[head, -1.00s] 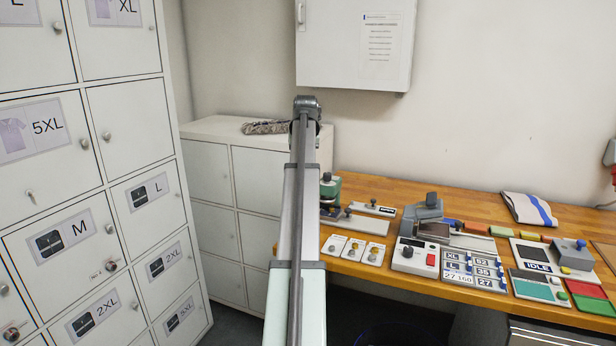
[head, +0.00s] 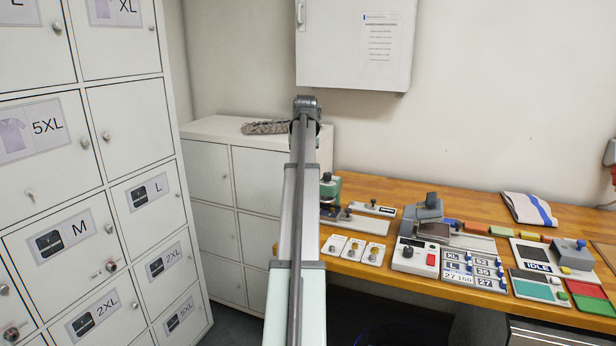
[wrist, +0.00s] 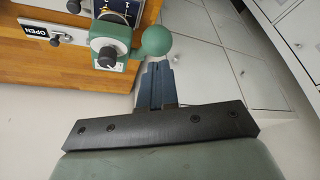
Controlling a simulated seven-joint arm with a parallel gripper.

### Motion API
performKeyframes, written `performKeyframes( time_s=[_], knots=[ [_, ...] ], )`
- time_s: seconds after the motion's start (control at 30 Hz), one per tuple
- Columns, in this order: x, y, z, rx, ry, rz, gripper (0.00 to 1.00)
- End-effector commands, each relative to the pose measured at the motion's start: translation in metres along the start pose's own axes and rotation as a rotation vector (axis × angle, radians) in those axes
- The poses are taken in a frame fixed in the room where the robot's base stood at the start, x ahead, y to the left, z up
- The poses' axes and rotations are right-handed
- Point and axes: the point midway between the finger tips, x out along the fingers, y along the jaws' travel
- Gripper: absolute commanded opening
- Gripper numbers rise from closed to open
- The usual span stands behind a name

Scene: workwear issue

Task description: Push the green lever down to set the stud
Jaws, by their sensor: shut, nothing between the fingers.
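The green lever ends in a round green knob (wrist: 156,40) in the wrist view. It sticks out from a green stud press (wrist: 112,42) with a dark dial on its front. The press also shows in the head view (head: 332,187) at the left end of the wooden bench, partly behind my arm. My gripper (wrist: 158,68) has its blue fingers shut and empty, with the tips just below the knob in the picture. I cannot tell whether they touch it. In the head view my arm hides the gripper and the lever knob.
A wooden bench (head: 385,188) carries a grey press (head: 428,212), a size counter panel (head: 472,270), and several small panels and switches. An OPEN plate (wrist: 34,31) lies beside the stud press. White lockers (head: 130,120) and a low cabinet (head: 208,185) stand to the left.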

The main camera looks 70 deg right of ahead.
Motion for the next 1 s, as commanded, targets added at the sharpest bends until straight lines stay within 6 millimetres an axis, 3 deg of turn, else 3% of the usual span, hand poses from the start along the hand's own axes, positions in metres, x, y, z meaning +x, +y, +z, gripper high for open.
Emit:
performKeyframes(
  time_s=[1.0],
  knots=[
    [0.015, -0.001, 0.008, 0.0, 0.0, 0.0, 0.0]
  ],
)
